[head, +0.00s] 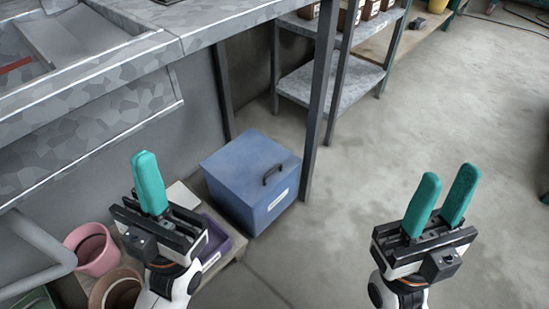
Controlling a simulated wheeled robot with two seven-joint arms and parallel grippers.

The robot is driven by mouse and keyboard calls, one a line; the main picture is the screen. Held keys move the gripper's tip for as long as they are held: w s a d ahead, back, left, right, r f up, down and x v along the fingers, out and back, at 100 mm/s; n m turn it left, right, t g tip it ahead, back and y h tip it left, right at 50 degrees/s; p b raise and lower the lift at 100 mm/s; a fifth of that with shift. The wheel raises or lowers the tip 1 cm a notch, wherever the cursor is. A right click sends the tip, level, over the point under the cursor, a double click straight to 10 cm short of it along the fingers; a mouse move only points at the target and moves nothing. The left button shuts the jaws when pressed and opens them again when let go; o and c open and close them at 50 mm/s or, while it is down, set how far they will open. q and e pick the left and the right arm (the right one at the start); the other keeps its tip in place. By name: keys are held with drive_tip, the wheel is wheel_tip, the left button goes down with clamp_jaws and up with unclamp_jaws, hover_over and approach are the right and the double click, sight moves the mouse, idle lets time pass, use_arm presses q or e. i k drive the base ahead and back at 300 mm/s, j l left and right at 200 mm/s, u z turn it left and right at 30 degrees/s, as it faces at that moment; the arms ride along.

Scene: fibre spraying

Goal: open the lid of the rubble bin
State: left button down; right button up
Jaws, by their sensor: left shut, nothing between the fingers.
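A blue box-shaped bin (250,178) with a dark handle (272,174) on its lid and a pale label on its front stands on the floor below the metal bench. I take it for the rubble bin; its lid is down. My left gripper (147,158), with teal fingers, is shut and empty, to the left of the bin and apart from it. My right gripper (448,180) is open and empty, well to the right of the bin over the floor. The label is too small to read.
A pink pot (92,250), a brown pot (115,291) and a purple tray (216,238) lie at lower left.

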sight(252, 164)
drive_tip(key=i+l, duration=0.15)
drive_tip(key=l, duration=0.25)
drive_tip(key=i+l, duration=0.15)
drive_tip(key=l, duration=0.2)
drive_tip(key=i+l, duration=0.1)
drive_tip(key=l, duration=0.3)
drive_tip(key=i+l+u, duration=0.1)
drive_tip(key=l, duration=0.25)
drive_tip(key=i, duration=0.05)
